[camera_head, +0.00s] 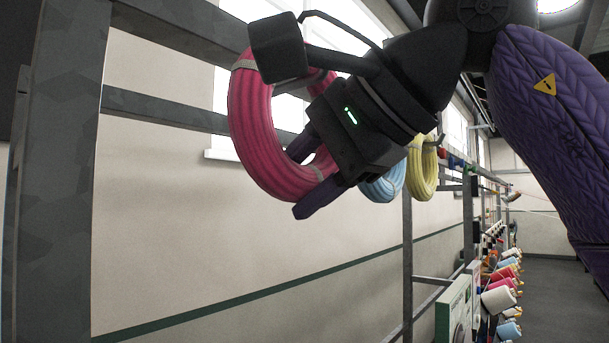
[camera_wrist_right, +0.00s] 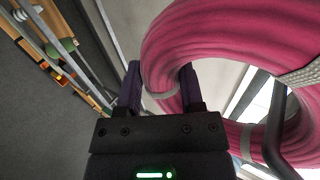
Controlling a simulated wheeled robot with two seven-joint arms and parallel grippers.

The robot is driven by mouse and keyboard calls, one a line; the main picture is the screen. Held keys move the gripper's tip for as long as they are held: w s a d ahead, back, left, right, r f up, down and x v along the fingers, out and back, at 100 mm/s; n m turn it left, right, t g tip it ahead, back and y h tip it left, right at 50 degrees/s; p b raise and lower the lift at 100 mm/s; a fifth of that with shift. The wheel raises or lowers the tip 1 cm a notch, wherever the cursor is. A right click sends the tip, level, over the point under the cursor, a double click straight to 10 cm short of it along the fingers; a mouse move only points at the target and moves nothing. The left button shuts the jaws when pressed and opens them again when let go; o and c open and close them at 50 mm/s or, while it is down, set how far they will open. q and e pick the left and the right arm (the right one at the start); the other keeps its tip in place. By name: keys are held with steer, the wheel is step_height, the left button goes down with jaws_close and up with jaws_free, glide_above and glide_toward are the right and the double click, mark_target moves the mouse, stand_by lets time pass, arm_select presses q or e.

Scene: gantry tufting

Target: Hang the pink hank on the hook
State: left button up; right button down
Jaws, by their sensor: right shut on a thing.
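The pink hank (camera_head: 252,130) is a thick coiled ring with pale ties, up in the air in front of the grey frame rails. My right gripper (camera_head: 300,180) is shut on the lower right side of its ring, with one finger on each side of the coil. In the right wrist view the pink hank (camera_wrist_right: 215,40) fills the upper right, with the gripper's fingers (camera_wrist_right: 160,88) around it near a tie. A dark grey bent bar (camera_wrist_right: 272,125) crosses the hank's opening there; I cannot tell whether it is the hook. My left gripper is not in view.
A blue hank (camera_head: 384,186) and a yellow hank (camera_head: 422,170) hang farther along the frame, partly behind my gripper. A grey post (camera_head: 60,170) stands at the left. Several coloured cones (camera_head: 500,298) sit on a rack at lower right. The floor aisle (camera_head: 560,300) looks clear.

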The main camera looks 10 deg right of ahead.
steer(key=shift+c, duration=0.7)
jaws_free()
steer(key=v, duration=1)
steer(key=shift+p, duration=0.3)
